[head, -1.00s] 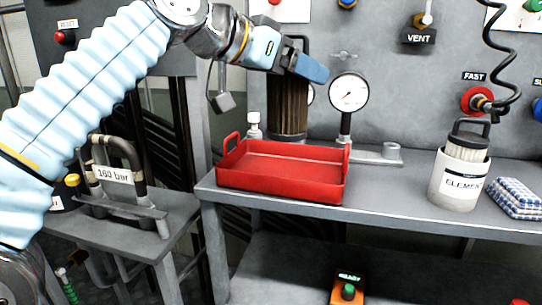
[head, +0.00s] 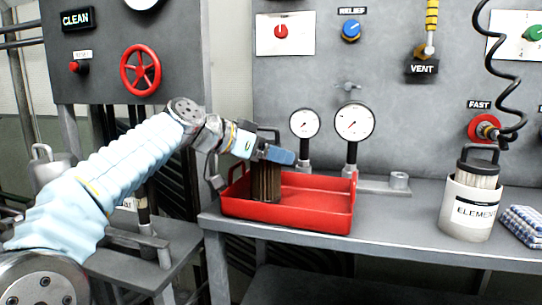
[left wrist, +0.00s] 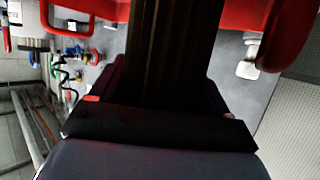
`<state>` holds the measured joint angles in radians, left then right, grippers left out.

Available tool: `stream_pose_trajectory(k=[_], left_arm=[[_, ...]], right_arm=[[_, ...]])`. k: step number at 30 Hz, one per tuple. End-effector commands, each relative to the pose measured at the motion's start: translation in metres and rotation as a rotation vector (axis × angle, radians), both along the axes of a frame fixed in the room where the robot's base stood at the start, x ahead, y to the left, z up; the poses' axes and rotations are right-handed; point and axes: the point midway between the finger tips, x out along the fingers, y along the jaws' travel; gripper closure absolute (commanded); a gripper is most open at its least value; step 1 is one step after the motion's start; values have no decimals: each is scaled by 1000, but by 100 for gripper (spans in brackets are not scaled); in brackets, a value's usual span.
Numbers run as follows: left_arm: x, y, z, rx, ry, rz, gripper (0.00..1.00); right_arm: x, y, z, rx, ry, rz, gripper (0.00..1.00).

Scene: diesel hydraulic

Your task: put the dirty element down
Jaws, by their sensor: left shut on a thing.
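The dirty element (head: 266,183) is a dark brown pleated cylinder with a black handle on top. My left gripper (head: 276,154) is shut on it near its top. The element is upright inside the left part of the red tray (head: 310,218); I cannot tell whether its base touches the tray floor. In the left wrist view the dark element (left wrist: 175,50) fills the middle between the fingers, with red tray parts (left wrist: 285,35) beside it. My right gripper is not in view.
The tray stands on a grey bench (head: 400,235). Two gauges (head: 354,122) rise behind it. A white canister (head: 468,209) labelled ELEMENT holds a clean element (head: 478,172) at right, with a blue-white cloth (head: 522,225) beside it. Bench between tray and canister is clear.

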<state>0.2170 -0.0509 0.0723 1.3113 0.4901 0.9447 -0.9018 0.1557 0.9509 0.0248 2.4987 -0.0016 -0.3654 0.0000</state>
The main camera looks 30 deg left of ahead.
Motion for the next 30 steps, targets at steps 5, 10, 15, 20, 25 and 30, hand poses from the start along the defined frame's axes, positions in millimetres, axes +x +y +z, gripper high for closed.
stream_pose_trajectory(k=[5, 10, 15, 20, 25, 30], left_arm=[[0, 0, -1, 0, -1, 1, 58], [0, 0, -4, 1, 0, 0, 58], [0, 0, -4, 0, 1, 0, 5], [0, 0, -4, 0, 1, 0, 0], [0, 0, 1, 0, 1, 0, 0], [-22, 12, 9, 3, -2, 3, 0]], right_arm=[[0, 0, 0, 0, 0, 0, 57], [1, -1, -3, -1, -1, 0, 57], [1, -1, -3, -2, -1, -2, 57], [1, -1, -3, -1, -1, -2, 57], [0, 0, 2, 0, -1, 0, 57], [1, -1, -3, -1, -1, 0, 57]])
